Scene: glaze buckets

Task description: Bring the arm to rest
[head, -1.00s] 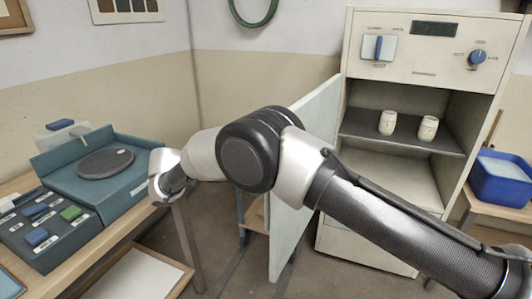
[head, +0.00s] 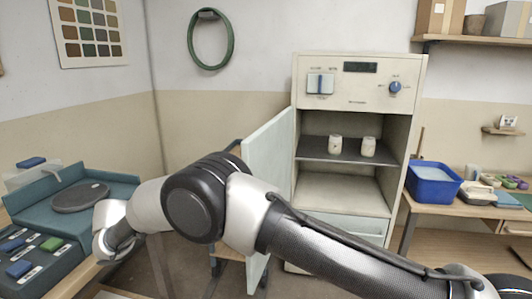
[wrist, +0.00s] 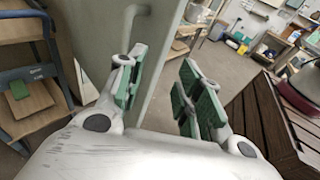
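My arm stretches across the lower half of the head view, bent at a dark round joint. Its gripper end is turned away there and its fingers cannot be made out. In the wrist view my gripper (wrist: 160,95) shows two green-padded fingers held apart. Nothing is between them. A pale upright panel with a handle stands just beyond the left finger. I cannot tell whether they touch.
A cream cabinet (head: 360,120) has its door (head: 268,175) swung open. Two pale cups (head: 335,145) (head: 368,147) stand on its dark shelf. A blue tub (head: 432,183) is on the right-hand table. A teal unit with a dark disc (head: 80,197) is on the left.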

